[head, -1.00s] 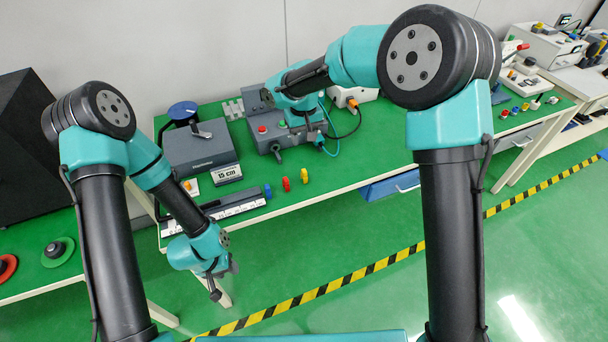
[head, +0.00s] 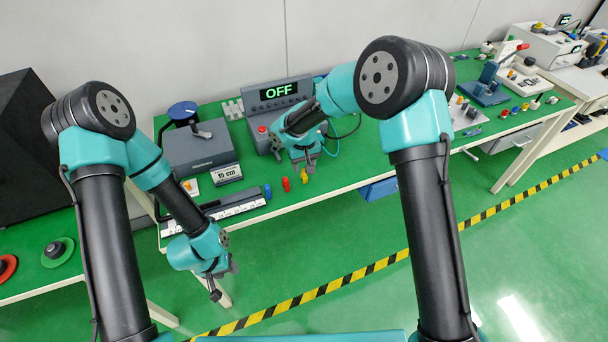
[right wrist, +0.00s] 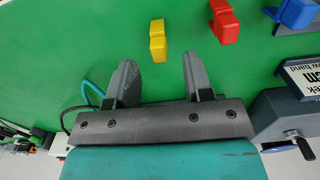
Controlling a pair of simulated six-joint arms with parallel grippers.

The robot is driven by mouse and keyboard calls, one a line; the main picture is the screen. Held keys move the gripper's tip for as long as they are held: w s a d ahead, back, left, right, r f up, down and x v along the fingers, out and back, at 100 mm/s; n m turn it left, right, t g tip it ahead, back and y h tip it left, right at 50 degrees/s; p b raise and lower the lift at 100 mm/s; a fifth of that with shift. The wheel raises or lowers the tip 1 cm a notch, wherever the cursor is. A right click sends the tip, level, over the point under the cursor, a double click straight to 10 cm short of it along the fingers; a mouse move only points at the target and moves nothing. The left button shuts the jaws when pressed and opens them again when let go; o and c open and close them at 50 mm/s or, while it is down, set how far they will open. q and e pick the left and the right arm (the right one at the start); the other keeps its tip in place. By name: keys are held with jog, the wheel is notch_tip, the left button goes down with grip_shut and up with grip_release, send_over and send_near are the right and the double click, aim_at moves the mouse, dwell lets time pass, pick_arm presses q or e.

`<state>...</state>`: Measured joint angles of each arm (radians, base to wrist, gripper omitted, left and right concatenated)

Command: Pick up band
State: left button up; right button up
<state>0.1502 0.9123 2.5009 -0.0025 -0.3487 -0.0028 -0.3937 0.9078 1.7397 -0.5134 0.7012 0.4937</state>
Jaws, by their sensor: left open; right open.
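A small yellow piece (head: 303,175) stands on the green bench, near its front edge. A similar red piece (head: 286,184) stands just left of it. I cannot tell which piece the task calls the band. My right gripper (head: 305,164) is open and empty, just above and behind the yellow piece. In the right wrist view the yellow piece (right wrist: 157,42) lies ahead, between the lines of the two fingers (right wrist: 159,62) but beyond their tips. The red piece (right wrist: 223,20) is off to the right there. My left gripper (head: 222,282) is open and empty, low in front of the bench.
A grey console with an "OFF" display (head: 278,93) stands behind my right gripper.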

aim_at(303, 174)
jog(key=shift+f, duration=0.25)
jog(key=shift+w+f, duration=0.15)
jog(key=shift+f, duration=2.35)
jog(key=shift+c, duration=0.5)
grip_shut()
